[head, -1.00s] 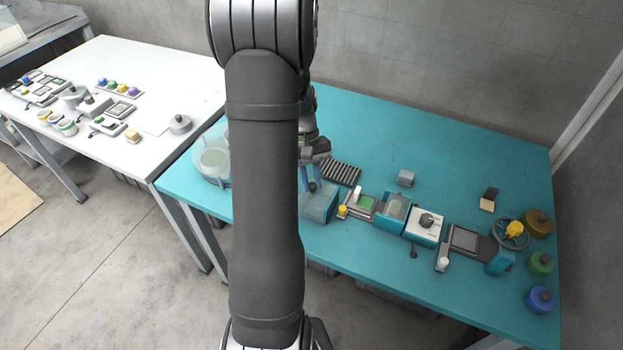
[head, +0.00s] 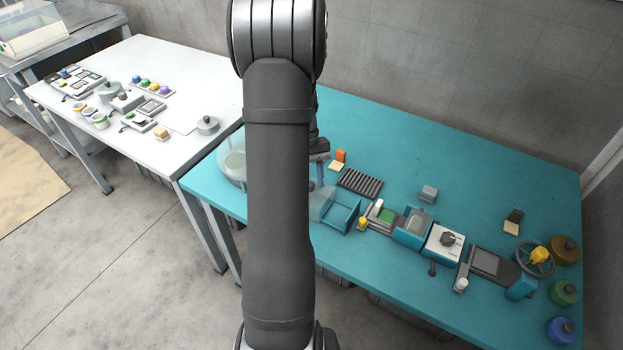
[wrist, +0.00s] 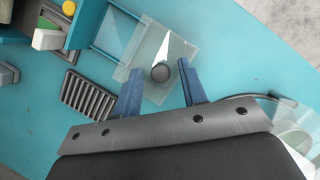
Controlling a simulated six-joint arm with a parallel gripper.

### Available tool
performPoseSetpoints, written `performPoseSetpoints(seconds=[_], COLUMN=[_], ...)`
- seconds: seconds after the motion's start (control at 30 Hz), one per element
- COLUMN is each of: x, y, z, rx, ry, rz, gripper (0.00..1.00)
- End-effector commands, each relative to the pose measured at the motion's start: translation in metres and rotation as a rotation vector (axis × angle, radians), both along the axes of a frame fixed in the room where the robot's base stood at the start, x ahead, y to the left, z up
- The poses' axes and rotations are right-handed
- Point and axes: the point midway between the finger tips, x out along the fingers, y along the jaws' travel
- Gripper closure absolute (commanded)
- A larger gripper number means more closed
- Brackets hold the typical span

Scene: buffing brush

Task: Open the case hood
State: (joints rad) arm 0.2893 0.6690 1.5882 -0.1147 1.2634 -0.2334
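The teal case (head: 346,217) sits on the teal table, with its inside uncovered in the head view. It also shows in the wrist view (wrist: 112,32). Its clear hood (wrist: 150,48) lies off to one side of the case, overlapping its edge; I cannot tell whether it is tilted or slid. A dark round knob (wrist: 160,72) is on the hood. My gripper (wrist: 160,66) is open, its two blue fingers on either side of the knob with gaps showing. In the head view my arm hides most of the gripper and part of the hood (head: 322,204).
A ribbed dark rack (head: 360,183) stands behind the case. A row of devices, including a white knob box (head: 444,241), runs right. A clear round bowl (head: 233,163) is at left.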

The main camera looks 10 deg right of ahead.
Motion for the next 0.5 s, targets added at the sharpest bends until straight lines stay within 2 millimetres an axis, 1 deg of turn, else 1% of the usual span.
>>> performPoseSetpoints(seconds=[0.33,0.43,0.5], x=[0.001,0.005,0.01], y=[0.0,0.0,0.0], z=[0.002,0.011,0.022], rx=[0.0,-0.001,-0.001], ry=[0.0,-0.003,-0.004], rz=[0.0,0.0,0.0], gripper=[0.59,0.59,0.59])
